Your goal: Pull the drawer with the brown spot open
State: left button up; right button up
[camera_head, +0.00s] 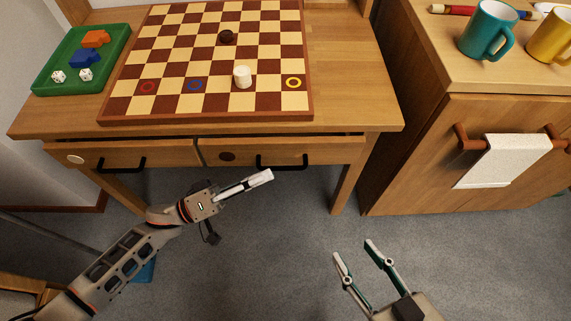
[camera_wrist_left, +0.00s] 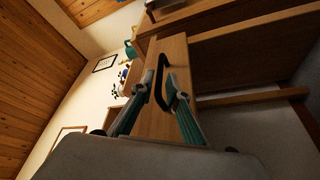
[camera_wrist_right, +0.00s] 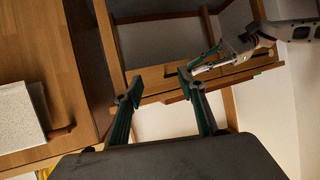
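The drawer with the brown spot (camera_head: 227,156) is the right one of two under the table; its front also shows in the left wrist view (camera_wrist_left: 177,48). It looks shut. Its black handle (camera_head: 283,166) also shows in the left wrist view (camera_wrist_left: 161,62). My left gripper (camera_head: 268,176) is just in front of and below this handle in the head view. In the left wrist view its fingers (camera_wrist_left: 160,78) are open, one on each side of the handle; contact cannot be told.
The left drawer (camera_head: 172,155) has a white spot and a black handle. On the table (camera_head: 350,100) are a chessboard (camera_head: 130,98) and a green tray (camera_head: 42,88). A wooden cabinet (camera_head: 400,170) with a towel (camera_head: 505,160) stands right. The floor in front is mostly clear.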

aim_at(283, 167)
pick_arm(q)
jog(key=x, duration=0.5)
jog(key=shift+w+d+b, duration=0.1)
jog(key=shift+d+b, duration=0.2)
grip_shut()
